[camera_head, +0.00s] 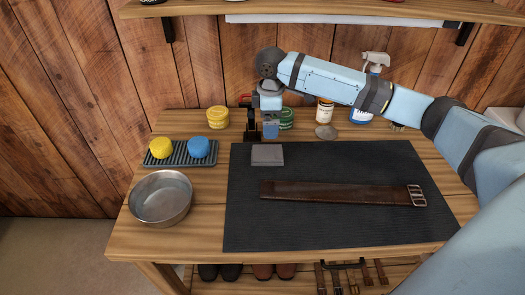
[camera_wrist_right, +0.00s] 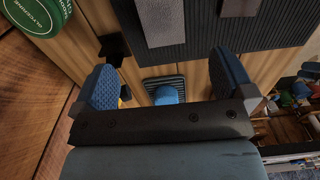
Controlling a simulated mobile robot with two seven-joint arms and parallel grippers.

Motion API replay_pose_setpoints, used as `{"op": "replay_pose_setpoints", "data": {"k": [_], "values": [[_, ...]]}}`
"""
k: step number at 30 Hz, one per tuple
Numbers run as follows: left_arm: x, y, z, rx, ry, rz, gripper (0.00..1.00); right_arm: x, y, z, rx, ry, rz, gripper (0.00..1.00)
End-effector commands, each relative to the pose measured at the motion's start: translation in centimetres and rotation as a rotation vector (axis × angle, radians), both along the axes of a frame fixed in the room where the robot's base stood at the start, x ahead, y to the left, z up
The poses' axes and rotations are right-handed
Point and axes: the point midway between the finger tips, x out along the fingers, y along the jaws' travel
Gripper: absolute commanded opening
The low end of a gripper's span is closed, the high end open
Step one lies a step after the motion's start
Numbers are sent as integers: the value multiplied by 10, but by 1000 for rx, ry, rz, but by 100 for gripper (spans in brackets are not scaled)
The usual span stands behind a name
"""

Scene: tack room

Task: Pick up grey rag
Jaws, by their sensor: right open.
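The grey rag (camera_head: 267,155) lies folded flat on the dark mat (camera_head: 330,228), near the mat's upper left corner. The rag also shows in the wrist view (camera_wrist_right: 161,20), at the top, beyond the fingers. My right gripper (camera_head: 261,132) is above the back of the table, just behind the rag and apart from it. In the wrist view its two blue-padded fingers (camera_wrist_right: 165,72) are spread, with nothing between them. My left gripper is not in view.
A brown leather strap (camera_head: 335,192) lies on the mat. A metal bowl (camera_head: 161,198) and a ribbed tray (camera_head: 181,161) with yellow and blue sponges stand left. A yellow tin (camera_head: 218,117), green tin (camera_head: 286,118) and bottles line the back. A shelf (camera_head: 300,11) hangs above.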

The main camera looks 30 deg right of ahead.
Motion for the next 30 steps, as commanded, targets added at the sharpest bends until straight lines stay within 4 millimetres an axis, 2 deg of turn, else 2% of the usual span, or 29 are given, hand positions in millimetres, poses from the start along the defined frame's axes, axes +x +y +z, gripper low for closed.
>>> {"op": "replay_pose_setpoints", "data": {"k": [1, 7, 17, 25, 30], "values": [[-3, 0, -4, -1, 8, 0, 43, -1, 0, -13, 0, 5, 0, 100], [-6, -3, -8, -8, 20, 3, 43, -1, 0, -50, -1, 3, 0, 100], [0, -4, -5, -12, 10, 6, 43, -1, -1, -73, -1, 1, 1, 100], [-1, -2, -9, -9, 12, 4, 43, -1, -3, -112, 0, 1, 0, 100], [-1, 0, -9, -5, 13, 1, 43, -1, -3, -117, -1, -1, 1, 100]]}}
